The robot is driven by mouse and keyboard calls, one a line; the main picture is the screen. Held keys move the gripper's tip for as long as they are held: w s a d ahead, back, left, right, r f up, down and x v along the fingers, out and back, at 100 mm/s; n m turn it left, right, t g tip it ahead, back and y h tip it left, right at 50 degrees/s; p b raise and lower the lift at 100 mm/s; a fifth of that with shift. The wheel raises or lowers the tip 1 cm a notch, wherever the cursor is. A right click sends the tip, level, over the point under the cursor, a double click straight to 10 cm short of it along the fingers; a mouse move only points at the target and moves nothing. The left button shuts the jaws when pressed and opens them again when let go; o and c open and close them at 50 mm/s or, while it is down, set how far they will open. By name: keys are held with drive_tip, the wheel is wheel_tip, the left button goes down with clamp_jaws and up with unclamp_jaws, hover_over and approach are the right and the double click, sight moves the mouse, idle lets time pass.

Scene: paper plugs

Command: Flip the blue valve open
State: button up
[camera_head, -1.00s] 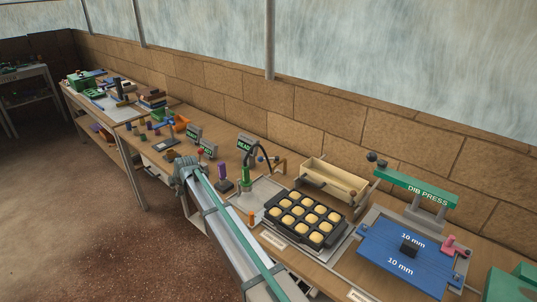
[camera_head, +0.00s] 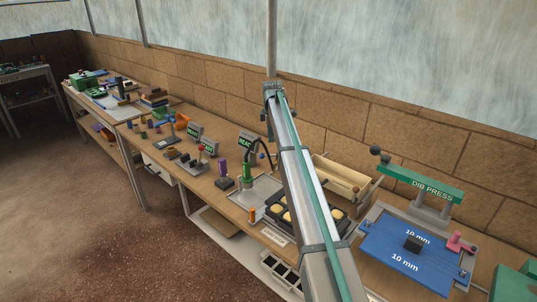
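I cannot make out the blue valve in the head view. My arm crosses the bench area right of the green instrument with the dark hose (camera_head: 247,172), and it covers what stands there. My gripper is not visible. Only the long arm links show, rising from the bottom to a joint near the wall, with a small dark part beside it.
A black tray with pale round pieces (camera_head: 277,210) is partly behind my arm. A cream box (camera_head: 345,180) stands behind it. The green DIB PRESS (camera_head: 425,185) and a blue plate (camera_head: 385,243) are at right. A purple-topped item (camera_head: 223,170) stands left.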

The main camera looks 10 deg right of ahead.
drive_tip(key=f+p, duration=0.1)
drive_tip(key=f, duration=0.2)
drive_tip(key=w+f+p, duration=0.1)
drive_tip(key=f, duration=0.3)
drive_tip(key=w+f+p, duration=0.1)
drive_tip(key=f, duration=0.2)
drive_tip(key=shift+f, duration=0.15)
clamp_jaws()
